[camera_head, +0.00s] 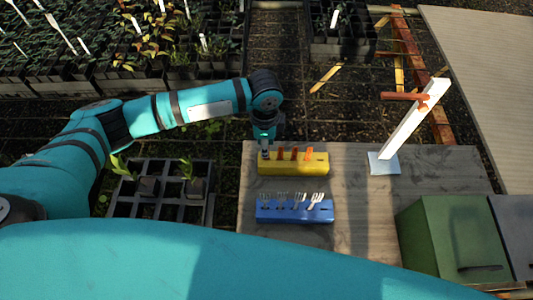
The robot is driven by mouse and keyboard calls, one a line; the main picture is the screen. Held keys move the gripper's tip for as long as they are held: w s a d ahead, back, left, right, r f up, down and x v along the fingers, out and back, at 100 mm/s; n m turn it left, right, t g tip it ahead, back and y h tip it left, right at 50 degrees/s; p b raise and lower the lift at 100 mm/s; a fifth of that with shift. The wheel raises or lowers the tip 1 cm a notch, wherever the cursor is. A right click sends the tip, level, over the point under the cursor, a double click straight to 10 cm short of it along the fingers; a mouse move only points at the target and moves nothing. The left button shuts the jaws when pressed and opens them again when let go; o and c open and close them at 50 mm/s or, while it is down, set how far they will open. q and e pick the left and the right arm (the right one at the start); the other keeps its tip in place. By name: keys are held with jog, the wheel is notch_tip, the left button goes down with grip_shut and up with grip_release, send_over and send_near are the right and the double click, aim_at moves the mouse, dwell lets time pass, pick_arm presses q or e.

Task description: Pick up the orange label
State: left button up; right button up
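Three orange labels stand upright in a yellow block (292,169) on the table; I see a left one (281,153), a middle one (294,153) and a right one (309,154), the right one lighter orange. My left gripper (265,154) points down at the left end of the yellow block, just left of the left orange label. Its fingers are small and dark here, and I cannot tell whether they are open or shut, or whether anything is between them. My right gripper is out of view.
A blue block (293,217) with several white labels stands in front of the yellow one. A white upright post on a pale base (384,164) carries an orange clip, back right. A green box (450,235) is at the right. A black cell tray (130,208) with seedlings lies left.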

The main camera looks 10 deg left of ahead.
pick_arm(q)
jog(key=shift+f, duration=1.1)
grip_shut()
jog(key=shift+r, duration=0.1)
